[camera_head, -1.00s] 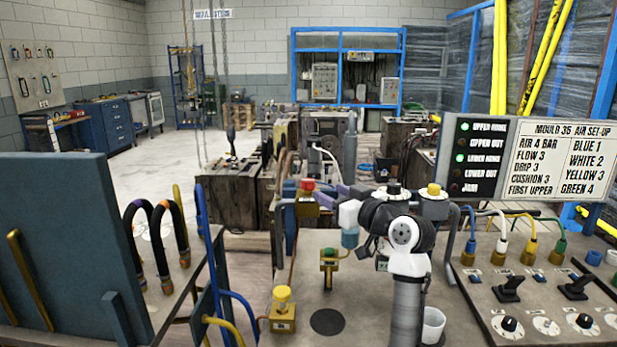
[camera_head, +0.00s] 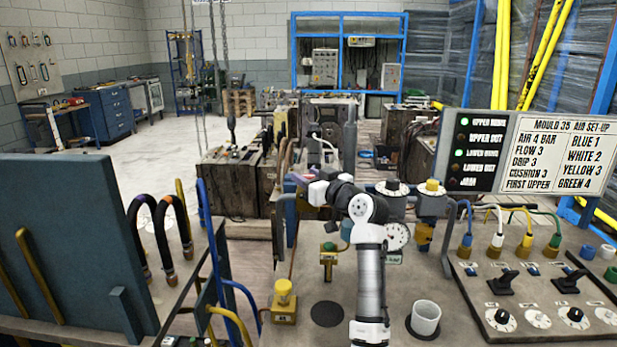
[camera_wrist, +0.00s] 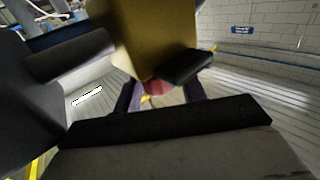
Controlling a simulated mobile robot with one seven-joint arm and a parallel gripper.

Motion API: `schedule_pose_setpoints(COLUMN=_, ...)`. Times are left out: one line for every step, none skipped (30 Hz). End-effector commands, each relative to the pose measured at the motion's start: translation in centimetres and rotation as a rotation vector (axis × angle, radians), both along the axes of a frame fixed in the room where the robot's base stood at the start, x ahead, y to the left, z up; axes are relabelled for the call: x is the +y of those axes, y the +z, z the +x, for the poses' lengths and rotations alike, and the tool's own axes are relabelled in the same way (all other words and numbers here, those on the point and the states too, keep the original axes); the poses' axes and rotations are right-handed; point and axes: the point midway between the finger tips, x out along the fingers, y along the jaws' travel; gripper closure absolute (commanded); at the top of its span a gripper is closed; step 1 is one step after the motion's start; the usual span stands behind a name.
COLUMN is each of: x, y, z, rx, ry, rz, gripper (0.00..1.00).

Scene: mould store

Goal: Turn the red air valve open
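The red air valve is largely hidden in the head view, behind my gripper (camera_head: 297,180) at the end of the pipe left of the gauge. In the wrist view, a brass valve body (camera_wrist: 150,38) fills the upper middle. A small part of the red knob (camera_wrist: 156,88) shows below it. The two purple fingers of my gripper (camera_wrist: 159,95) stand apart, one on each side of the red knob. Whether they touch it cannot be told.
A yellow-knobbed valve (camera_head: 283,300) and a green-knobbed valve (camera_head: 329,260) stand on the bench. A white cup (camera_head: 425,318) is beside my arm. A gauge (camera_head: 397,236) and another yellow-topped valve (camera_head: 431,188) are to the right. The set-up board (camera_head: 560,165) is farther right.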

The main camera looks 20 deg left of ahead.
Motion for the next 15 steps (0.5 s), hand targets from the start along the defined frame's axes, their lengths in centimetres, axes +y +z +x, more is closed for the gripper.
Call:
schedule_pose_setpoints(x=-0.01, y=0.01, z=-0.01, rx=0.0, ry=0.0, rz=0.0, gripper=0.66)
schedule_pose_setpoints(x=-0.02, y=0.01, z=-0.01, rx=0.0, ry=0.0, rz=0.0, gripper=0.7)
schedule_pose_setpoints(x=-0.02, y=0.01, z=-0.01, rx=0.0, ry=0.0, rz=0.0, gripper=0.75)
schedule_pose_setpoints(x=-0.02, y=0.01, z=-0.01, rx=0.0, ry=0.0, rz=0.0, gripper=0.79)
schedule_pose_setpoints(x=-0.02, y=0.02, z=-0.01, rx=0.0, ry=0.0, rz=0.0, gripper=0.83)
schedule_pose_setpoints(x=-0.02, y=0.01, z=-0.02, rx=0.0, ry=0.0, rz=0.0, gripper=0.88)
schedule_pose_setpoints(x=-0.02, y=0.01, z=-0.02, rx=0.0, ry=0.0, rz=0.0, gripper=0.92)
schedule_pose_setpoints(x=-0.02, y=0.01, z=-0.02, rx=0.0, ry=0.001, rz=0.0, gripper=0.92)
schedule_pose_setpoints(x=-0.03, y=-0.07, z=0.01, rx=0.001, ry=0.004, rz=0.001, gripper=0.92)
schedule_pose_setpoints(x=-0.04, y=-0.17, z=0.04, rx=0.001, ry=0.011, rz=0.0, gripper=0.92)
schedule_pose_setpoints(x=-0.05, y=-0.26, z=0.07, rx=0.002, ry=0.021, rz=0.0, gripper=0.92)
schedule_pose_setpoints(x=-0.06, y=-0.35, z=0.09, rx=0.001, ry=0.038, rz=-0.001, gripper=0.92)
schedule_pose_setpoints(x=-0.07, y=-0.4, z=0.11, rx=0.001, ry=0.052, rz=0.0, gripper=0.92)
schedule_pose_setpoints(x=-0.06, y=-0.37, z=0.1, rx=0.002, ry=0.066, rz=0.0, gripper=0.92)
schedule_pose_setpoints(x=-0.06, y=-0.31, z=0.08, rx=0.001, ry=0.081, rz=-0.001, gripper=0.92)
